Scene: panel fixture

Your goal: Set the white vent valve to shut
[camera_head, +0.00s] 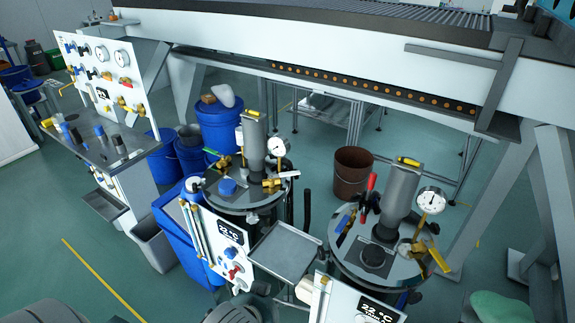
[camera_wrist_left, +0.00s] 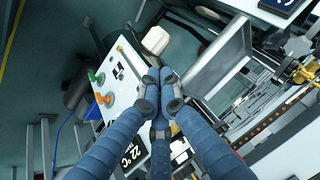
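My left gripper (camera_wrist_left: 160,82) shows in the left wrist view, its blue fingers drawn together with tips meeting; nothing shows between them. Just beyond the tips is a pale rounded block (camera_wrist_left: 155,40), apparently clear of them; I cannot tell if it belongs to a valve. A similar pale block (camera_head: 305,290) shows low in the head view, beside the tray. A small white part (camera_head: 240,135) stands on the left vessel's lid (camera_head: 235,200). I cannot tell which white part is the vent valve, or its setting. My right gripper is not seen.
A metal tray (camera_head: 285,250) sits between the left vessel and the right vessel (camera_head: 375,265); it also shows in the wrist view (camera_wrist_left: 218,62). A control panel (camera_wrist_left: 122,85) with green and orange knobs stands left of the fingers. A brown bucket (camera_head: 352,174) stands behind.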

